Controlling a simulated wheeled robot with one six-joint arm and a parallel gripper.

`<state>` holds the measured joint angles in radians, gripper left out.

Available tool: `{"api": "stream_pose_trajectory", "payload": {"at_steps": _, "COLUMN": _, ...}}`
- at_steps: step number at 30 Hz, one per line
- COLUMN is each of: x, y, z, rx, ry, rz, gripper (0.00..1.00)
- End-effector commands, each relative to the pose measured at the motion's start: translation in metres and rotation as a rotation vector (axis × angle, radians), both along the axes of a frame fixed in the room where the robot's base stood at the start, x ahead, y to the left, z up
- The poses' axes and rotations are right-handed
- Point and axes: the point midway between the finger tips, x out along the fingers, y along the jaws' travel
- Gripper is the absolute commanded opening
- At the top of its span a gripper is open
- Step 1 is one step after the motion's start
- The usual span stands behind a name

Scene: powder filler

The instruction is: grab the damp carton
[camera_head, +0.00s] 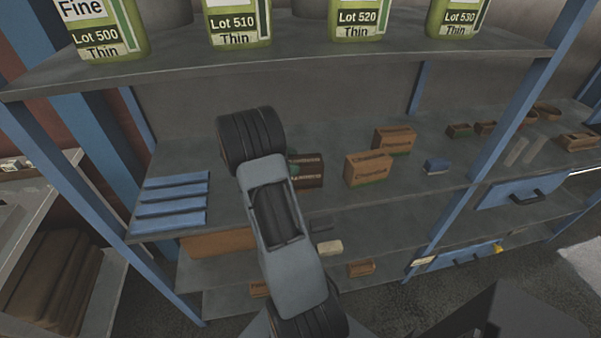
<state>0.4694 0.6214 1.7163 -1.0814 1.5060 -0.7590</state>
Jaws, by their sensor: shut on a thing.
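A dark brown carton (312,172), darker than its neighbours and so looking damp, stands on the middle shelf just right of my arm. My gripper (293,164) shows only as a small greenish part at the carton's left side. It is shut on this dark carton. The fingers and the carton's left end are mostly hidden behind my arm. I cannot tell whether the carton is clear of the shelf.
Two lighter orange-brown cartons, a front one (369,169) and a rear one (394,140), stand to the right. A small blue block (436,166) lies beyond them. Blue slats (172,202) lie at left. The upper shelf (300,62) with green-labelled containers overhangs. A blue post (520,90) stands right.

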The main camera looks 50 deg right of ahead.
Motion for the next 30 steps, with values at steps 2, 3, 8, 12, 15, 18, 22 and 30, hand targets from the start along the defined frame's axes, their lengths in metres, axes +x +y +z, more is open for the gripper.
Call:
{"api": "stream_pose_trajectory", "payload": {"at_steps": 2, "x": 0.0, "y": 0.0, "z": 0.0, "rx": 0.0, "ry": 0.0, "rz": 0.001, "gripper": 0.54}}
{"api": "stream_pose_trajectory", "payload": {"at_steps": 3, "x": 0.0, "y": 0.0, "z": 0.0, "rx": 0.0, "ry": 0.0, "rz": 0.001, "gripper": 0.5}}
{"api": "stream_pose_trajectory", "payload": {"at_steps": 8, "x": 0.0, "y": 0.0, "z": 0.0, "rx": 0.0, "ry": 0.0, "rz": 0.001, "gripper": 0.35}}
{"api": "stream_pose_trajectory", "payload": {"at_steps": 12, "x": 0.0, "y": 0.0, "z": 0.0, "rx": 0.0, "ry": 0.0, "rz": 0.001, "gripper": 0.21}}
{"api": "stream_pose_trajectory", "payload": {"at_steps": 15, "x": 0.0, "y": 0.0, "z": 0.0, "rx": 0.0, "ry": 0.0, "rz": 0.001, "gripper": 0.12}}
{"api": "stream_pose_trajectory", "payload": {"at_steps": 18, "x": 0.0, "y": 0.0, "z": 0.001, "rx": -0.003, "ry": -0.001, "rz": 0.001, "gripper": 0.11}}
{"api": "stream_pose_trajectory", "payload": {"at_steps": 22, "x": 0.0, "y": 0.0, "z": 0.001, "rx": -0.002, "ry": -0.001, "rz": 0.0, "gripper": 0.11}}
{"api": "stream_pose_trajectory", "payload": {"at_steps": 30, "x": 0.0, "y": 0.0, "z": 0.017, "rx": -0.004, "ry": -0.005, "rz": 0.0, "gripper": 0.11}}
